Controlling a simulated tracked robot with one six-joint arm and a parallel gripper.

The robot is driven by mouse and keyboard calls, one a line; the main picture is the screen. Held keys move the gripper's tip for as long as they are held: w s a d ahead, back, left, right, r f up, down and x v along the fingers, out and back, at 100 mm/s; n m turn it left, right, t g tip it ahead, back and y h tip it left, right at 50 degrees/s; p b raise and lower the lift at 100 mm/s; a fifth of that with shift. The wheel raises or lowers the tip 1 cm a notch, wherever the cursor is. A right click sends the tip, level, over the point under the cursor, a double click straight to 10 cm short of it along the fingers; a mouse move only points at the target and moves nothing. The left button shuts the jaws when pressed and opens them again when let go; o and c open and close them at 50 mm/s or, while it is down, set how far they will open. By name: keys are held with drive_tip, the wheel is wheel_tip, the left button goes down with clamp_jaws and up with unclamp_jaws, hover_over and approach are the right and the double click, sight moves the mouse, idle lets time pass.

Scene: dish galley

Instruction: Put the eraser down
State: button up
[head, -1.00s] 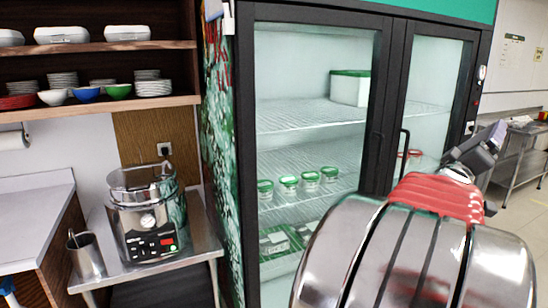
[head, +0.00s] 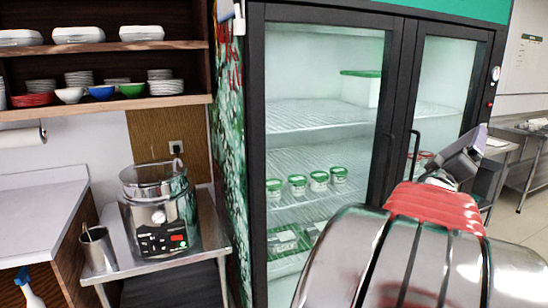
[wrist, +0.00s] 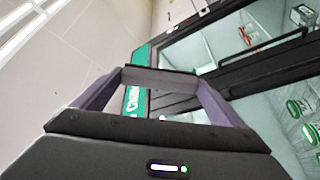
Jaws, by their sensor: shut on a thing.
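My gripper (head: 478,137) is raised at the right of the head view, in front of the glass-door fridge. In the wrist view its two purple fingers (wrist: 161,84) reach away from the camera and are shut on a dark slab with a grey face, which I take for the eraser (wrist: 160,75). The eraser spans the gap between the fingertips, held up in the air. In the head view I cannot make out the eraser apart from the gripper.
The fridge (head: 397,120) holds green-lidded tubs (head: 318,181). A steel side table (head: 205,235) at left carries a cooker (head: 158,215) and a metal cup (head: 98,250). A white counter (head: 40,215) has bare top space. Shelves (head: 110,108) hold dishes. Another steel table (head: 525,135) stands far right.

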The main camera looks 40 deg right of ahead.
drive_tip(key=w+a+f+n+t+y, duration=0.1)
drive_tip(key=w+a+f+t, duration=0.2)
drive_tip(key=w, duration=0.4)
drive_tip(key=w+a+f+n+t, duration=0.2)
drive_tip(key=w+f, duration=0.2)
drive_tip(key=w, duration=0.3)
drive_tip(key=w+a+f+n+t+y, duration=0.1)
drive_tip(key=w+a+f+t, duration=0.2)
drive_tip(key=w, duration=0.4)
drive_tip(key=w+a+f+n+t+y, duration=0.25)
drive_tip(key=w+a+f, duration=0.25)
drive_tip(key=w+a, duration=0.25)
drive_tip(key=w+a+f+n+t+y, duration=0.2)
drive_tip(key=w+a+f+t, duration=0.25)
drive_tip(key=w+a, duration=0.35)
drive_tip(key=w+a+f+n+t+y, duration=0.1)
drive_tip(key=w+a+f+n+y, duration=0.2)
drive_tip(key=a, duration=1)
drive_tip(key=w+a+f+n+t+y, duration=0.2)
drive_tip(key=w+a+f+y, duration=0.4)
drive_tip(key=a, duration=0.8)
drive_tip(key=w+a+f+n+t+y, duration=0.2)
drive_tip(key=w+a+f+n+y, duration=0.2)
drive_tip(key=a+f, duration=0.4)
drive_tip(key=a+y, duration=0.1)
drive_tip(key=a, duration=0.4)
drive_tip(key=shift+w+a, duration=0.15)
drive_tip(key=shift+w, duration=0.1)
drive_tip(key=shift+w+y, duration=0.15)
drive_tip(key=shift+y, duration=0.1)
